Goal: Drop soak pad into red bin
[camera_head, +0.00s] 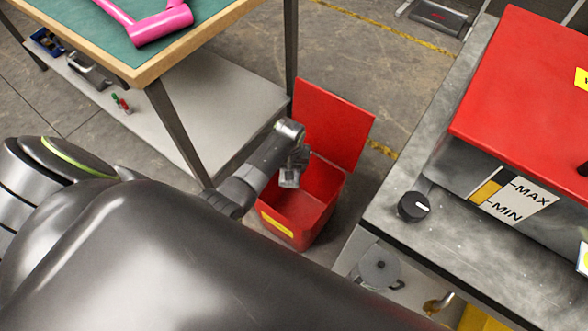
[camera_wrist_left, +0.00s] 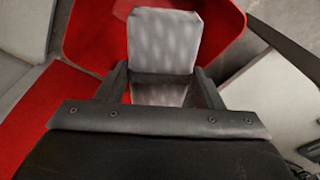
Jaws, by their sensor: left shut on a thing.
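The soak pad is a light grey, dimpled block (camera_wrist_left: 165,42) held between the two dark fingers of my left gripper (camera_wrist_left: 162,82). In the head view my left gripper (camera_head: 293,160) hangs over the open red bin (camera_head: 282,228), and a small part of the grey pad (camera_head: 289,181) shows below it. The bin stands on the floor with its red lid (camera_head: 335,120) swung up at the back. In the left wrist view the red bin (camera_wrist_left: 90,35) lies behind and below the pad. My right gripper is not in view.
A green-topped workbench (camera_head: 100,45) with a pink tube frame (camera_head: 160,25) and a lower shelf (camera_head: 225,105) stands left of the bin. A grey metal bench (camera_head: 400,240) with a red-lidded tank (camera_head: 530,75) and a black knob (camera_head: 412,207) stands right.

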